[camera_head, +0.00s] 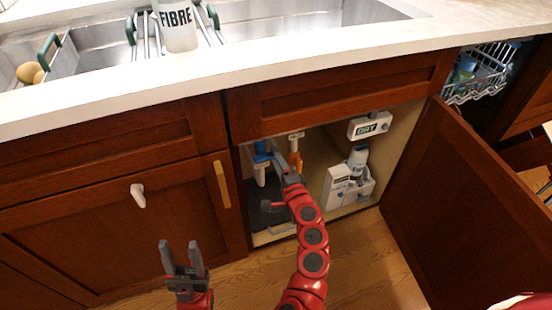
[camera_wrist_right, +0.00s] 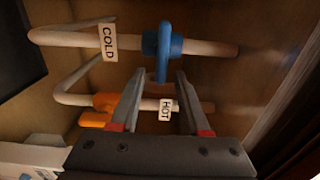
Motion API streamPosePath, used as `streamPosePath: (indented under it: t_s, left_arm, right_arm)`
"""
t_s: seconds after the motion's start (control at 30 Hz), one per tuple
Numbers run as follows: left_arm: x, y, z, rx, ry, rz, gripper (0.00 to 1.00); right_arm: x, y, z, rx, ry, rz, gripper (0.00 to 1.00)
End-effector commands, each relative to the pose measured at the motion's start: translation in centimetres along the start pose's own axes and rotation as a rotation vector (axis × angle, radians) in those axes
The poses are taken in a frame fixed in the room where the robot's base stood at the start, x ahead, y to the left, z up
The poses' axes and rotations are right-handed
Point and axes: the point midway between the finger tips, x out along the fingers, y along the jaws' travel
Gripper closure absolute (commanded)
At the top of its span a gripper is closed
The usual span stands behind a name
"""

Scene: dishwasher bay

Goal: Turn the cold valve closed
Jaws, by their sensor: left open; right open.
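The cold valve is blue (camera_wrist_right: 162,45) on a pale pipe beside a COLD label (camera_wrist_right: 108,42) in the right wrist view. Its flat handle stands across the pipe in that picture. In the head view the blue valve (camera_head: 262,155) is at the left inside the open cabinet. My right gripper (camera_wrist_right: 158,76) is open, its fingertips on either side of the handle's lower end in the picture; contact cannot be told. In the head view the right gripper (camera_head: 273,186) reaches into the cabinet. My left gripper (camera_head: 182,246) is open and empty before the closed cabinet front.
An orange valve (camera_wrist_right: 103,108) with a HOT label (camera_wrist_right: 165,110) sits on the pipe below. A white caddy with a bottle (camera_head: 348,190) stands to the right inside. The open door (camera_head: 455,200) bounds the right side. A dishwasher rack (camera_head: 480,75) is beyond it.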

Motion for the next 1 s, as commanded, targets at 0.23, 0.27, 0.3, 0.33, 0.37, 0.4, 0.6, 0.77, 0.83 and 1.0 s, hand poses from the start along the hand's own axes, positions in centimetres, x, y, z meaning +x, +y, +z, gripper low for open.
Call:
streamPosePath:
  t_s: [0.23,0.27,0.3,0.33,0.37,0.4,0.6,0.77,0.83,1.0]
  left_arm:
    - [0.9,-0.1,0.0,-0.004,-0.008,-0.011,0.5]
    - [1.0,-0.1,0.0,-0.004,-0.009,-0.013,0.5]
    - [1.1,-0.1,0.0,-0.005,-0.011,-0.016,0.5]
    - [1.2,-0.1,0.1,-0.005,-0.012,-0.017,0.5]
    - [1.3,-0.1,0.1,-0.006,-0.013,-0.019,0.5]
    - [1.4,-0.1,0.1,-0.006,-0.015,-0.021,0.5]
    - [1.6,-0.1,0.1,-0.008,-0.019,-0.025,0.5]
    - [1.7,-0.1,0.1,-0.008,-0.019,-0.025,0.5]
    - [1.7,-0.1,0.1,-0.008,-0.019,-0.025,0.5]
    - [1.7,-0.1,0.1,-0.008,-0.019,-0.025,0.5]
  right_arm:
    - [-4.6,0.1,0.1,0.004,0.002,0.005,0.54]
    - [-5.4,0.1,0.0,0.003,0.003,0.006,0.54]
    - [-6.5,0.0,0.0,0.001,0.003,0.004,0.54]
    - [-7.3,0.1,0.1,0.001,0.001,0.006,0.54]
    - [-8.1,0.1,0.1,0.003,0.0,0.007,0.54]
    - [-9.2,0.0,0.0,0.001,0.003,0.006,0.54]
    - [-13.8,0.1,0.0,0.0,0.002,0.006,0.54]
    - [-16.0,0.1,0.1,0.0,-0.001,0.003,0.54]
    - [-16.6,0.1,0.0,-0.001,-0.002,0.003,0.54]
    - [-17.0,0.1,0.0,-0.001,-0.002,0.002,0.54]
